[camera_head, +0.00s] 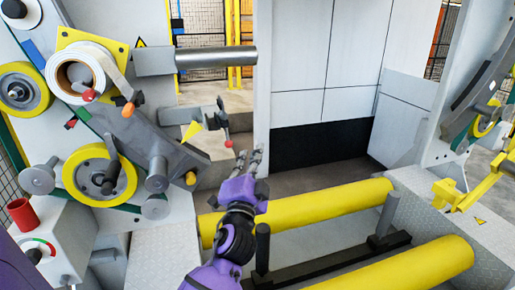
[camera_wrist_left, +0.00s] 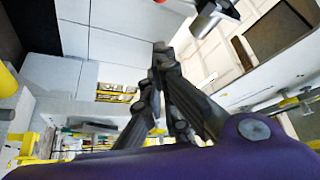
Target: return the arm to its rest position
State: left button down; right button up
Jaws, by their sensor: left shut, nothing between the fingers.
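My left arm is purple and reaches up from the bottom of the head view. Its left gripper (camera_head: 250,158) is in front of the grey wall panels, above and behind the far yellow roller. In the left wrist view the dark fingers of the left gripper (camera_wrist_left: 160,50) meet at their tips, with nothing between them. The gripper touches nothing that I can see. My right gripper is not in view.
Two yellow rollers (camera_head: 320,211) (camera_head: 410,267) lie close to my arm on the right. The wrapping machine (camera_head: 150,155) with a white tape roll (camera_head: 75,76) stands on the left. A metal cylinder (camera_head: 215,57) sticks out above my gripper.

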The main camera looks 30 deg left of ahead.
pick_arm(q)
jog(key=shift+r+v, duration=0.15)
jog(key=shift+v, duration=0.8)
jog(key=shift+r+v, duration=0.15)
jog(key=shift+v, duration=0.8)
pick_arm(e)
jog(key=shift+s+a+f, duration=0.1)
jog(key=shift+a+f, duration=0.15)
